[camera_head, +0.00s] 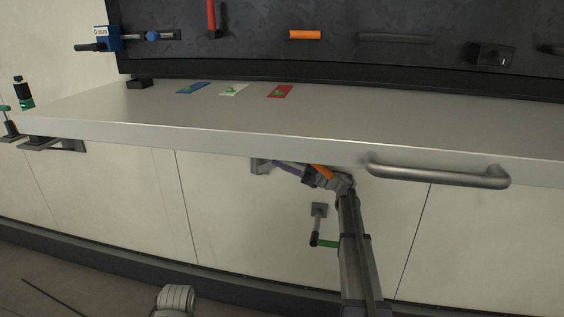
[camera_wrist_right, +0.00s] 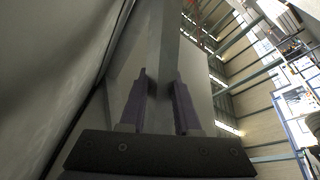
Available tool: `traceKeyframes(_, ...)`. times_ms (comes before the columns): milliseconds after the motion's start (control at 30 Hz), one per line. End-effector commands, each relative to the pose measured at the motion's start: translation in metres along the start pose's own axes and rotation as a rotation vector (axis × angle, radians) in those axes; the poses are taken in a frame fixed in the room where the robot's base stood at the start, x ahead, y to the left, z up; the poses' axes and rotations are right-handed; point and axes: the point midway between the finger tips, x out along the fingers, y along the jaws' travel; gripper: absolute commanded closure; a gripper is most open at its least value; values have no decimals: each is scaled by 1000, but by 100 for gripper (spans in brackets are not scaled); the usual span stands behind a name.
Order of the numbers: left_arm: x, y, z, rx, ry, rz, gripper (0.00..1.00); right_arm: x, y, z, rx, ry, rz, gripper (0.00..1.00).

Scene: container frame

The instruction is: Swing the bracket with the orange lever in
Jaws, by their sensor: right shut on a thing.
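My right gripper (camera_head: 287,167) is under the front edge of the grey shelf (camera_head: 150,112) in the head view. Its purple fingers (camera_wrist_right: 158,105) are on both sides of a grey bar (camera_wrist_right: 165,45) in the wrist view, shut on it. This appears to be an arm of the bracket, whose grey wall end (camera_head: 262,165) shows left of the fingers. An orange piece (camera_head: 321,171) lies beside my wrist; it looks like the lever, partly hidden by my gripper and the shelf. My left gripper is not in view.
A curved handle (camera_head: 440,176) sticks out of the shelf front. A green-handled fitting (camera_head: 325,243) is on the wall below, close to my right arm. Another bracket (camera_head: 55,144) supports the shelf's left end. Coloured cards (camera_head: 234,89) lie on the shelf. The wall below left is clear.

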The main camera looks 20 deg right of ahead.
Motion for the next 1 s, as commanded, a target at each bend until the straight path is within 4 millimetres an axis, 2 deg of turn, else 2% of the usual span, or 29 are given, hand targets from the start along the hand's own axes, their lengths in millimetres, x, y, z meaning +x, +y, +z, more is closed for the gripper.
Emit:
traceKeyframes(67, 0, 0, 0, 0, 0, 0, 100, 0, 1, 0, 0, 3, 4, 100)
traceKeyframes(100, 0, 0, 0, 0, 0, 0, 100, 1, 1, 0, 0, 3, 4, 64)
traceKeyframes(333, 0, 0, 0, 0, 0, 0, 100, 0, 1, 0, 0, 2, 2, 39)
traceKeyframes(567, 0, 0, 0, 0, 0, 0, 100, 0, 0, 0, 0, 1, 2, 39)
traceKeyframes(667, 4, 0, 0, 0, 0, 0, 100, -7, 0, 1, -1, 1, 2, 39)
traceKeyframes(1000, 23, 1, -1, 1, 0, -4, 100, -60, 0, 2, -1, 0, 3, 39)
